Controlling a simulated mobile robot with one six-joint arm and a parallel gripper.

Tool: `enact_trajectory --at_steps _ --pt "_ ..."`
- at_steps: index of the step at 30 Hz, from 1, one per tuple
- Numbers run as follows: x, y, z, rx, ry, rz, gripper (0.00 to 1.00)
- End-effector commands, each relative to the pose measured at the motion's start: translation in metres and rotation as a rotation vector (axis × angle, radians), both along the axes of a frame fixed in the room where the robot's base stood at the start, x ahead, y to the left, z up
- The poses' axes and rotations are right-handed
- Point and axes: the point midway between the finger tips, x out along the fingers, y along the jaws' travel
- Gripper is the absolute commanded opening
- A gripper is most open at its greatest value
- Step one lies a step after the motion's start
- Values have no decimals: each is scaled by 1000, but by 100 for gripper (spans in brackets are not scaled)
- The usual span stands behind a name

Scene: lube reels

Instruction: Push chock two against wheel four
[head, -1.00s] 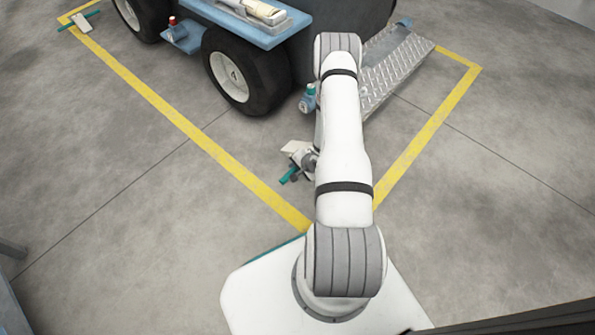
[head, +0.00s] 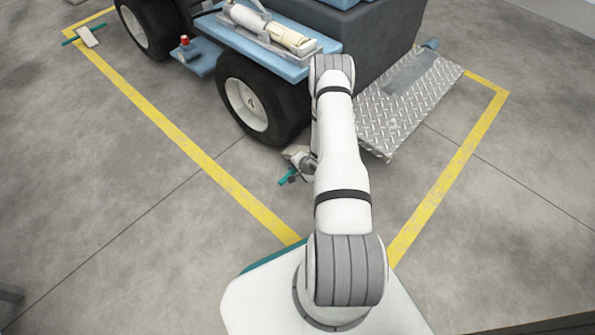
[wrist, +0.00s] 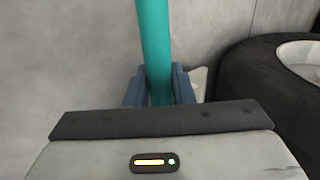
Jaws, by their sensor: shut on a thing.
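My gripper (wrist: 159,88) is shut on the teal handle (wrist: 155,45) of a pale chock. The chock (head: 295,151) lies on the floor in the head view, partly hidden by my gripper and arm. In the wrist view a pale corner of the chock (wrist: 200,82) shows just right of the fingers, close to a black tyre. That tyre belongs to the nearest wheel (head: 262,108), with a white rim, also at the right of the wrist view (wrist: 275,90). I cannot tell whether chock and tyre touch. No wheel or chock number is readable.
Another chock (head: 88,37) with a teal handle lies at the far left near the yellow floor line (head: 170,130). A blue step (head: 197,57) and a tread-plate ramp (head: 408,105) stick out from the vehicle. Floor left of the wheel is clear.

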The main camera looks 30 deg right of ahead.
Motion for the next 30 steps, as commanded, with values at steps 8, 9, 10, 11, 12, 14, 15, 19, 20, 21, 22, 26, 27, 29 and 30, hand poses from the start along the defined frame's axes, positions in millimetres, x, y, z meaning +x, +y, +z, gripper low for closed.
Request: enact_trajectory --at_steps 8,9,10,11,12,14,15,19,20,21,22,26,27,29,30 --pt "8 0 -22 -1 -3 -6 0" --pt "9 0 -25 -1 -2 -7 0" --pt "10 0 -27 -1 -2 -7 0" --pt "11 0 -29 -1 -2 -7 0" --pt "12 1 -32 -1 -2 -7 0" --pt "14 1 -36 -2 -3 -7 0" --pt "17 2 -34 -2 -5 -6 0" --pt "26 5 -33 -1 -5 -7 0" --pt "28 6 -33 -2 -4 -7 0" --pt "31 7 -33 -2 -4 -6 0" --pt "33 8 -33 -2 -4 -7 0" --pt "43 11 -33 -2 -5 -6 0" --pt "46 12 -33 -1 -5 -7 0" --pt "49 14 -34 -2 -4 -7 0" --pt "52 15 -34 -2 -4 -7 0"
